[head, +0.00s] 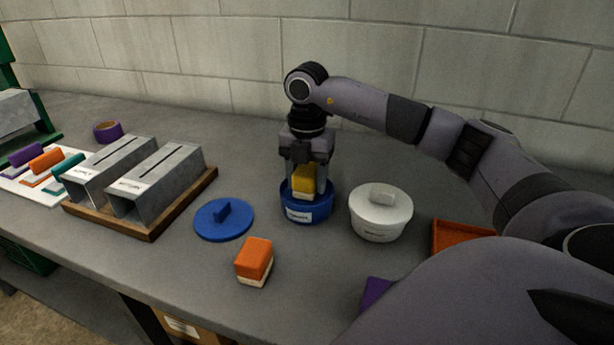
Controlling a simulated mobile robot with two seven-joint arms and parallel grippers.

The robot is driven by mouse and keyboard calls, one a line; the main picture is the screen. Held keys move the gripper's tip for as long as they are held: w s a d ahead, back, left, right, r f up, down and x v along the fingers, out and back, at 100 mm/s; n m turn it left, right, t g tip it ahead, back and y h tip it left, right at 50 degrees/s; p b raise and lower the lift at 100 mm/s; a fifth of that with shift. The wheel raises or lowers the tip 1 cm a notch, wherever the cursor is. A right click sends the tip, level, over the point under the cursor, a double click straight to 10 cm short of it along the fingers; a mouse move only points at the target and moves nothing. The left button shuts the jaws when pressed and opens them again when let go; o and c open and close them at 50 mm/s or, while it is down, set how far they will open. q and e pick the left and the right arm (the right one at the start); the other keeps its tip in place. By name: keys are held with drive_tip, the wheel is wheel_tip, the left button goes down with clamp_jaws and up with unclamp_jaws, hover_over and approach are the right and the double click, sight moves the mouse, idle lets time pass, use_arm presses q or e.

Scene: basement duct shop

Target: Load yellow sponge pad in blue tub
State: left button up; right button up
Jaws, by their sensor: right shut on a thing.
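The yellow sponge pad (303,181) has a pale lower layer and is held upright between the fingers of my right gripper (306,178). My right gripper points down and is shut on it. The blue tub (308,211) stands open on the bench directly below, with a label on its front. The pad is at the tub's mouth, and its lower end overlaps the rim in the picture; I cannot tell how deep it is inside. The blue lid (223,217) with an upright handle lies flat on the bench to the left of the tub. My left gripper is not in view.
A white lidded tub (381,212) stands close on the right. An orange sponge pad (254,261) lies in front. Metal ducts (157,181) sit on a wooden tray (152,235) at left, near a purple tape roll (107,131). An orange tray (459,237) is at right.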

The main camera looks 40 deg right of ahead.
sight(307, 169)
drive_tip(key=shift+f, duration=0.35)
drive_tip(key=shift+f, duration=0.1)
idle(1.4)
wheel_tip(307, 169, up, 7)
drive_tip(key=p, duration=0.6)
idle(1.0)
